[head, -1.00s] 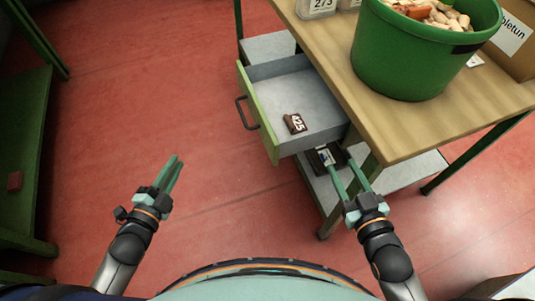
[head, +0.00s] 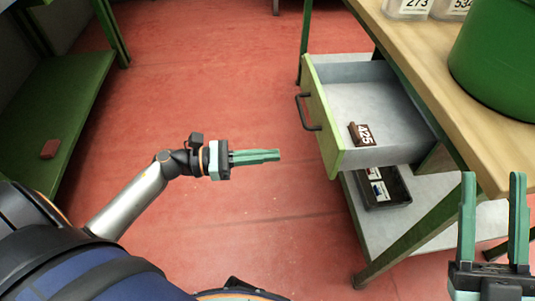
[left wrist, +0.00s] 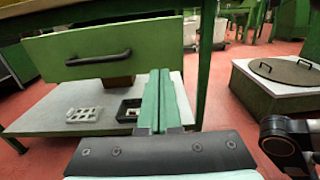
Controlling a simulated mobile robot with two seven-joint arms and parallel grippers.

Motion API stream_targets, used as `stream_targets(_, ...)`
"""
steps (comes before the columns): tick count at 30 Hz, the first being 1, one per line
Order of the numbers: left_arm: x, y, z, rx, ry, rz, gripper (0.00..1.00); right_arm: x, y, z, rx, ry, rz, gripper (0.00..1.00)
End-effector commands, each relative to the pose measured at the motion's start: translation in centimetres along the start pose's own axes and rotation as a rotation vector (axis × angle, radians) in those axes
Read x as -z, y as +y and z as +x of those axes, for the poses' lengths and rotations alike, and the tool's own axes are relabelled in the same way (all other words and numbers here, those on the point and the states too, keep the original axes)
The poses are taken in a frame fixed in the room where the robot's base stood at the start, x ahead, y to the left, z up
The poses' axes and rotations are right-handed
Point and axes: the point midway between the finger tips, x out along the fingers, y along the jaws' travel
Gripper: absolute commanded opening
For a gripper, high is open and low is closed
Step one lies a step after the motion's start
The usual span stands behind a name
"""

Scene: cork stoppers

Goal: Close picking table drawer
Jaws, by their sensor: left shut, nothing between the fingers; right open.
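The picking table drawer (head: 322,118) is pulled out from under the wooden table top (head: 425,50). It has a green front with a dark handle (head: 306,113), and a brown block marked 425 (head: 361,134) lies inside. My left gripper (head: 279,155) is shut and empty, pointing right, apart from the drawer and to its lower left. In the left wrist view the green drawer front (left wrist: 150,52) and its handle (left wrist: 98,58) lie ahead, left of the shut fingers (left wrist: 163,75). My right gripper (head: 494,180) is open and empty by the table's near edge.
A green bucket (head: 495,60) and numbered clear containers (head: 408,8) stand on the table. A black tray (head: 385,188) sits on the lower shelf (head: 400,225). A green shelf (head: 60,110) with a reddish block (head: 50,148) stands left. Red floor between is clear.

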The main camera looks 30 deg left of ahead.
Motion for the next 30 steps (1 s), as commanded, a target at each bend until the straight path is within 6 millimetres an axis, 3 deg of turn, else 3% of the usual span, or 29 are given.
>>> stream_targets(9, -0.2, 0.0, 6.9, 0.000, -0.005, -0.001, 0.00, -0.5, 0.0, 0.0, -0.001, -0.021, 0.005, 0.47)
stream_targets(15, -0.1, 0.0, 9.6, -0.001, -0.004, -0.003, 0.00, -0.6, 0.0, -0.1, -0.001, -0.023, 0.006, 0.47)
stream_targets(30, 0.0, 0.0, 10.5, -0.002, -0.001, -0.004, 0.00, -0.6, 0.0, -0.1, -0.001, -0.022, 0.006, 0.47)
